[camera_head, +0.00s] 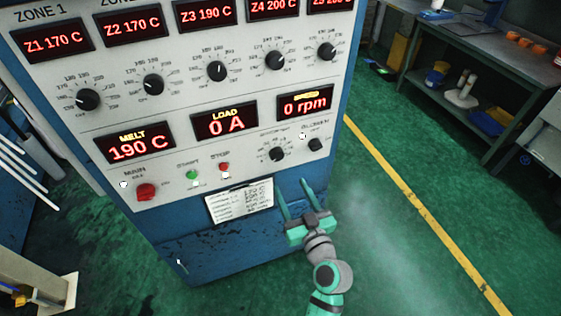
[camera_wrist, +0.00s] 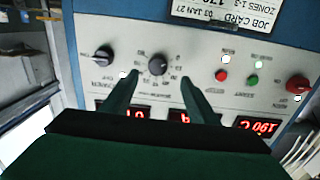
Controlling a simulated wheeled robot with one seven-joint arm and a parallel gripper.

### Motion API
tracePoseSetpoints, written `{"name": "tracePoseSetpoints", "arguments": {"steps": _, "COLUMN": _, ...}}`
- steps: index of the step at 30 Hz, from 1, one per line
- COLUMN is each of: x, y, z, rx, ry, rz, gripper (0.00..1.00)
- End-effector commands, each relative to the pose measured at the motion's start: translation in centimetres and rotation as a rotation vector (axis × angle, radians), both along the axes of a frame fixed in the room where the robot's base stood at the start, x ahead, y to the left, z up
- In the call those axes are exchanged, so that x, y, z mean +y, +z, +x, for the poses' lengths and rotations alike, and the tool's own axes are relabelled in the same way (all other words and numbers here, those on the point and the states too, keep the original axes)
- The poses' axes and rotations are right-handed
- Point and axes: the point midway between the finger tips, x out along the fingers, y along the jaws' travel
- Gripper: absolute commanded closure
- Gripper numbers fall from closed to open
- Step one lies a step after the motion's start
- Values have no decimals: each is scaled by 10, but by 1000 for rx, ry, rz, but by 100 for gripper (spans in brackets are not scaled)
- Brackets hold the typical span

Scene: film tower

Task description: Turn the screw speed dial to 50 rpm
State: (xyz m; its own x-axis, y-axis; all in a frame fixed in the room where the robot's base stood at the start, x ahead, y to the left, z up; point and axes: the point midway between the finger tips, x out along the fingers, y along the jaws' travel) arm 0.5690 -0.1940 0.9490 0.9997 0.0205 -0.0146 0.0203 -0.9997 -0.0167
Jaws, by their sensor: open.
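The screw speed dial (camera_head: 277,154) is a small black knob with a printed scale, low on the grey control panel (camera_head: 240,152). In the wrist view, where the panel appears upside down, the dial (camera_wrist: 158,64) shows between and just beyond the fingertips. My gripper (camera_head: 291,180) is open and empty, below the dial in the head view, its two green fingers pointing toward the panel. The fingers (camera_wrist: 159,77) look apart from the dial; the exact gap cannot be told. The red speed display (camera_head: 305,104) above the dial reads 0 rpm.
A similar black knob (camera_head: 316,144) sits close right of the dial. A red main knob (camera_head: 146,191), green start button (camera_head: 191,175) and red stop button (camera_head: 224,168) are left. A job card (camera_head: 240,201) hangs below. Open green floor and a workbench (camera_head: 490,60) lie right.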

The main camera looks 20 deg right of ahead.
Motion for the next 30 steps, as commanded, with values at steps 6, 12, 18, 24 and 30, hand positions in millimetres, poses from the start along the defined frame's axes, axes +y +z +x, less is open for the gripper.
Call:
{"name": "tracePoseSetpoints", "arguments": {"steps": 6, "x": -7, "y": 11, "z": 11, "rx": -16, "ry": 16, "rz": -18, "gripper": 46}}
{"name": "tracePoseSetpoints", "arguments": {"steps": 12, "x": -5, "y": 11, "z": 41, "rx": -16, "ry": 16, "rz": -17, "gripper": 46}}
{"name": "tracePoseSetpoints", "arguments": {"steps": 18, "x": -4, "y": 11, "z": 76, "rx": -15, "ry": 15, "rz": -17, "gripper": 46}}
{"name": "tracePoseSetpoints", "arguments": {"steps": 24, "x": -3, "y": 10, "z": 102, "rx": -15, "ry": 15, "rz": -16, "gripper": 46}}
{"name": "tracePoseSetpoints", "arguments": {"steps": 30, "x": -2, "y": 10, "z": 112, "rx": -15, "ry": 14, "rz": -17, "gripper": 46}}
